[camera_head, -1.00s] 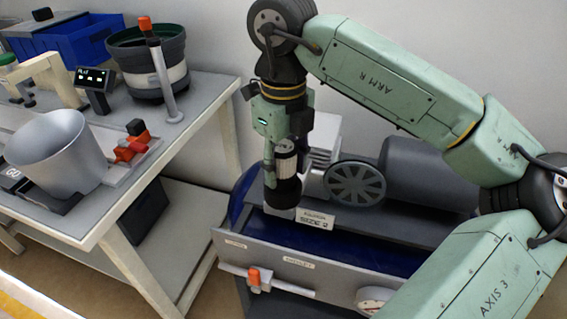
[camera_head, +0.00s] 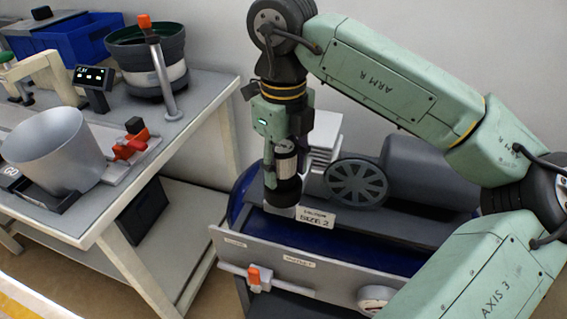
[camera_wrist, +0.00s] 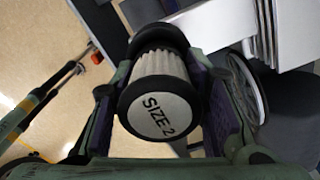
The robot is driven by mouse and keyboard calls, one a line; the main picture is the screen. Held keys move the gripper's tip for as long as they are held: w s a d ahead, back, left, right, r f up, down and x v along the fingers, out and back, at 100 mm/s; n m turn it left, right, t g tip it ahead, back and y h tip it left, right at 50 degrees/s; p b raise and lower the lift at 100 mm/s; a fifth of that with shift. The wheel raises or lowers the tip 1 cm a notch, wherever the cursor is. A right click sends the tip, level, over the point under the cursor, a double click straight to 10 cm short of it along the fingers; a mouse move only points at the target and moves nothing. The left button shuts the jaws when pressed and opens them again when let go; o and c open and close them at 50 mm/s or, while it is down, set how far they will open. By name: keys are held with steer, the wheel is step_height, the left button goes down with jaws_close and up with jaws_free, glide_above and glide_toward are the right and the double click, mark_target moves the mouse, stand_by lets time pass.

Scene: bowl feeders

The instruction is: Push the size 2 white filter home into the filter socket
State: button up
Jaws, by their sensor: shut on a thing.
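The size 2 white filter (camera_wrist: 160,104) is between my gripper's fingers, with its "SIZE 2" end cap facing the wrist camera. Its pale pleated side also shows in the head view (camera_head: 286,161), upright beside a finger. My gripper (camera_wrist: 170,108) is shut on it and points down. At the filter's far end is a black cup-like part, the apparent filter socket (camera_head: 284,191), on a pale base above the blue tank. The filter looks in line with it and meets its mouth. How deep it sits is hidden.
A "SIZE 2" plate (camera_head: 316,219) stands right of the black part. A spoked wheel (camera_head: 356,184) and grey motor (camera_head: 420,165) are close on the right. A grey panel (camera_head: 330,270) with a red-handled valve (camera_head: 256,277) is in front. A bench (camera_head: 205,100) with a metal bowl (camera_head: 57,145) stands left.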

mark_target(282, 182)
steer(key=shift+f+b, duration=0.7)
steer(key=shift+f, duration=0.1)
steer(key=shift+o, duration=0.3)
steer(key=shift+s+f+b, duration=0.35)
steer(key=shift+f+b, duration=0.55)
steer(key=shift+a, duration=0.1)
steer(key=shift+c, duration=0.7)
jaws_close()
steer(key=o, duration=1.2)
jaws_free()
steer(key=shift+f, duration=0.1)
steer(key=shift+o, duration=0.7)
steer(key=shift+w+f, duration=0.15)
steer(key=shift+w, duration=0.05)
steer(key=o, duration=0.4)
steer(key=shift+r, duration=0.25)
steer(key=shift+w, duration=0.1)
